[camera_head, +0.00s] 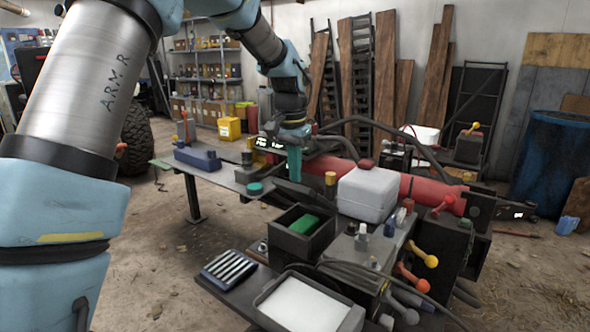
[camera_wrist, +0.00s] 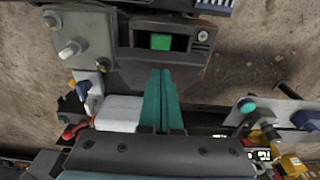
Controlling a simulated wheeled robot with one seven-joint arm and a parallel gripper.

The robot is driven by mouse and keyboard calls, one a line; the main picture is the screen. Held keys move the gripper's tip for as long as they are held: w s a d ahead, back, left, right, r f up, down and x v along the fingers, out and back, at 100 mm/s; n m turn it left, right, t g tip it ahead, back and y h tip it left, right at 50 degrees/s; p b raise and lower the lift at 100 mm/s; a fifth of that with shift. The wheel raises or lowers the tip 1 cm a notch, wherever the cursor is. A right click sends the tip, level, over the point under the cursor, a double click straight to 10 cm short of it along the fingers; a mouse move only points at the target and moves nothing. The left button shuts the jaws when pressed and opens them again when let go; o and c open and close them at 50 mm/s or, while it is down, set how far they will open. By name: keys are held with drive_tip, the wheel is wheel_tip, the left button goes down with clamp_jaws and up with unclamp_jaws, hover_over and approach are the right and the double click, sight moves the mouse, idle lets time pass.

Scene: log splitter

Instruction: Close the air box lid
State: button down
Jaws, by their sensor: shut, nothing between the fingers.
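The air box appears to be the dark open-topped box (camera_head: 283,240) with a green block (camera_head: 304,224) inside. It also shows at the top of the wrist view (camera_wrist: 124,38), its green block visible through the opening. A dark flat panel (camera_head: 297,191) behind the box in the head view looks like its lid, standing open; I cannot make out its hinge. My gripper (camera_head: 294,174) has teal fingers, shut and empty, pointing down above and behind the box. In the wrist view the fingertips (camera_wrist: 160,72) lie in front of the dark panel, short of the box opening; contact is unclear.
A white tank (camera_head: 367,193) and a long red cylinder (camera_head: 415,189) stand to the right of the box. Yellow and orange levers (camera_head: 421,254) stick out at the front right. A tray with a white sheet (camera_head: 304,308) and a rack of rods (camera_head: 229,269) lie in front.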

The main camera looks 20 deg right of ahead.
idle(0.3)
drive_tip(key=s+a+f+t+h+b, duration=0.1)
drive_tip(key=s+a+f+h+b, duration=0.1)
drive_tip(key=f+b, duration=0.3)
drive_tip(key=s+a+f+t+h+b, duration=0.1)
drive_tip(key=a+f+b, duration=0.3)
drive_tip(key=b, duration=0.7)
wheel_tip(320, 180, down, 2)
drive_tip(key=shift+s+a+f+h, duration=0.1)
drive_tip(key=shift+s+a+h, duration=0.2)
drive_tip(key=shift+s+h, duration=0.1)
